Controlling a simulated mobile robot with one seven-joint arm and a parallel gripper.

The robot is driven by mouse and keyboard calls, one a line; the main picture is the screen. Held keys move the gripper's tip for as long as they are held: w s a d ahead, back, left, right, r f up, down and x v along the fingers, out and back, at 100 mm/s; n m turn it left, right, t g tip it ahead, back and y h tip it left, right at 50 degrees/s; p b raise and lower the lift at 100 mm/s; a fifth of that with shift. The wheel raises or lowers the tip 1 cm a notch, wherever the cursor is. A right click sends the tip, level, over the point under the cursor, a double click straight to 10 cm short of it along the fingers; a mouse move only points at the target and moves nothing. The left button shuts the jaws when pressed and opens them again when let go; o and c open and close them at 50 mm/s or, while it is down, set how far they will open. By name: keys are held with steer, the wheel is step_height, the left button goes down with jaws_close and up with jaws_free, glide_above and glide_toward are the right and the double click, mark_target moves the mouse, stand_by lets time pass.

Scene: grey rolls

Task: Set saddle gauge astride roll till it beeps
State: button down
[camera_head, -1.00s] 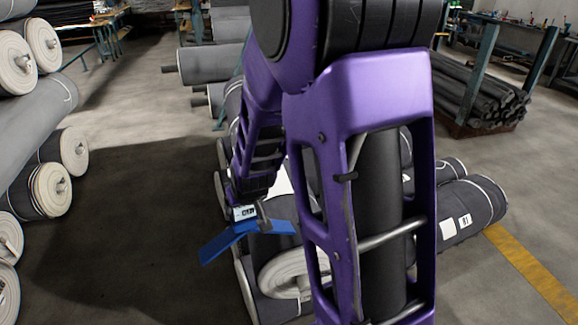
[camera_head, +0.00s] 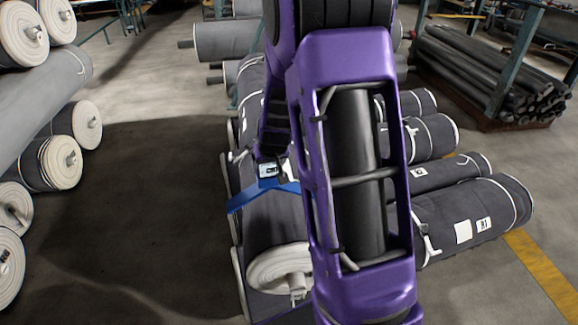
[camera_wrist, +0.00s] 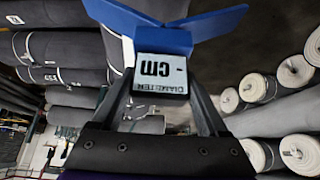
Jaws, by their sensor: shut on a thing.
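The saddle gauge is a blue V-shaped piece (camera_head: 240,199) with a small display (camera_head: 268,170). In the wrist view its blue wings (camera_wrist: 200,27) spread beyond the display (camera_wrist: 162,75), which shows "DIAMETER", a dash and "cm". My gripper (camera_wrist: 160,92) is shut on the gauge; in the head view my gripper (camera_head: 273,160) is partly hidden by my arm. The gauge appears over the row of grey rolls in the middle, left of my forearm. A grey roll (camera_head: 268,222) shows below it; I cannot tell whether they touch.
Labelled rolls (camera_head: 465,218) lie to the right of my arm. Stacked rolls (camera_head: 30,100) stand at the left, with clear floor (camera_head: 150,220) between. A rack of dark tubes (camera_head: 490,70) stands at the back right.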

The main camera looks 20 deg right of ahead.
steer(key=w+d+f+m+b, duration=0.1)
steer(key=w+d+f, duration=0.2)
steer(key=d, duration=0.4)
steer(key=shift+w+d+f+h, duration=0.25)
steer(key=shift+d+f+h, duration=0.05)
steer(key=shift+f, duration=0.15)
steer(key=shift+b, duration=0.35)
step_height(320, 180, down, 12)
steer(key=b, duration=0.5)
steer(key=shift+s+r+b, duration=0.15)
steer(key=shift+r+b, duration=0.1)
steer(key=shift+b, duration=0.1)
steer(key=shift+f, duration=0.6)
jaws_free()
